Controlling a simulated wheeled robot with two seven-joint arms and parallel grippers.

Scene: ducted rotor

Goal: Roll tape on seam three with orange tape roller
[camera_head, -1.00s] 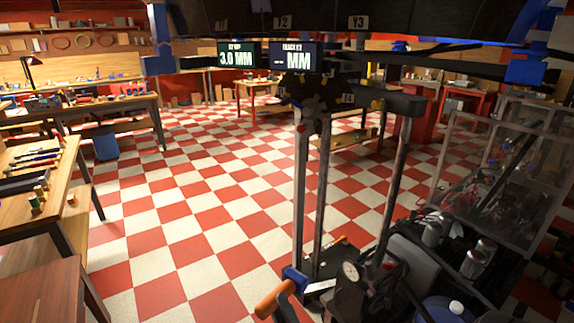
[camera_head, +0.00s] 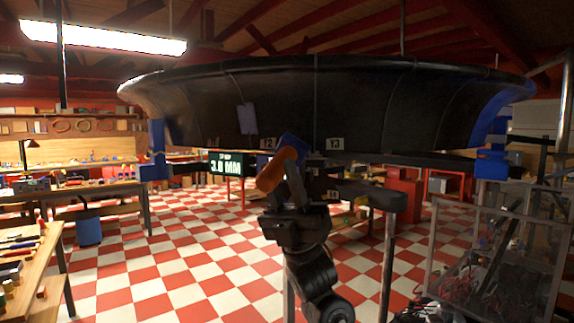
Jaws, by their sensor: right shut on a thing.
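The large black duct (camera_head: 370,105) spans the upper middle of the view, with thin vertical seam lines on its wall. Small white tags hang at its lower edge; one reads Y3 (camera_head: 335,144), another looks like Y2 (camera_head: 268,143). My right gripper (camera_head: 290,184) is raised just below that edge, shut on the orange tape roller (camera_head: 272,172). The roller's orange handle points down and left, and its blue head is up near the edge, between the tags. Whether it touches the duct I cannot tell. My left gripper is out of view.
Blue clamps (camera_head: 157,150) hold the duct at both sides. A dark screen (camera_head: 226,164) reading 3.0 MM sits under it. A clear-walled cart (camera_head: 490,245) stands at right, and a tool-covered bench (camera_head: 40,255) at left.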

